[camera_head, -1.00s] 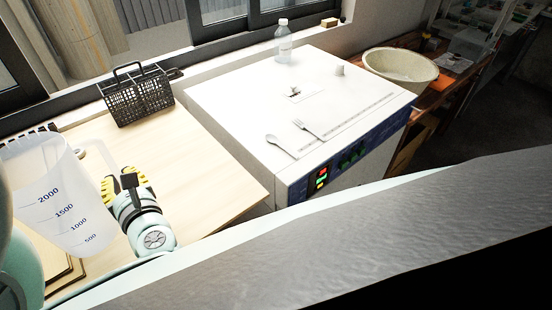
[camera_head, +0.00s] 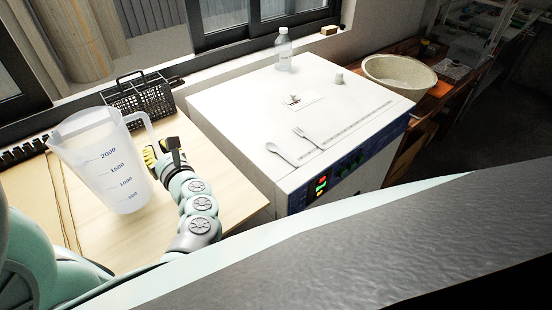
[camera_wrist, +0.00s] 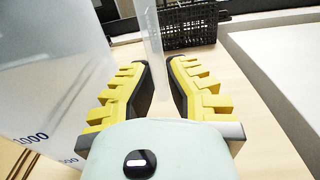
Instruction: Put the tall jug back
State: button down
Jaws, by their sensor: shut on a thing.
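The tall jug (camera_head: 108,172) is a translucent measuring jug with blue volume marks, upright at the left of the head view. My gripper (camera_head: 160,150) is to its right, shut on the jug's handle (camera_head: 143,124). In the wrist view my gripper (camera_wrist: 160,88) has its yellow and black fingers on both sides of the thin clear handle (camera_wrist: 153,45). The jug's body (camera_wrist: 60,70) fills the left of that view. The jug is over the wooden worktop (camera_head: 225,190); I cannot tell whether its base touches it.
A black mesh basket (camera_head: 140,97) stands behind the jug by the window. To the right is the white drying oven (camera_head: 240,110), with a spoon (camera_head: 281,151), a fork (camera_head: 306,138) and a clear bottle (camera_head: 284,50) on top. A pale basin (camera_head: 400,78) stands at the far right.

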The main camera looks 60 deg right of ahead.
jog(key=shift+d+f+b, duration=0.1)
jog(key=shift+f+b, duration=0.2)
jog(key=shift+f, duration=1.3)
jog(key=c, duration=1.1)
grip_release()
jog(key=shift+f, duration=0.15)
jog(key=shift+c, duration=0.2)
jog(key=shift+r, duration=0.2)
jog(key=shift+s+f, duration=0.15)
jog(key=shift+s, duration=0.1)
jog(key=b+v, duration=0.2)
jog(key=v, duration=0.8)
jog(key=shift+s+a+f, duration=0.1)
jog(key=shift+s+a, duration=0.1)
jog(key=shift+s, duration=0.1)
jog(key=shift+s+a, duration=0.15)
jog(key=shift+s, duration=0.3)
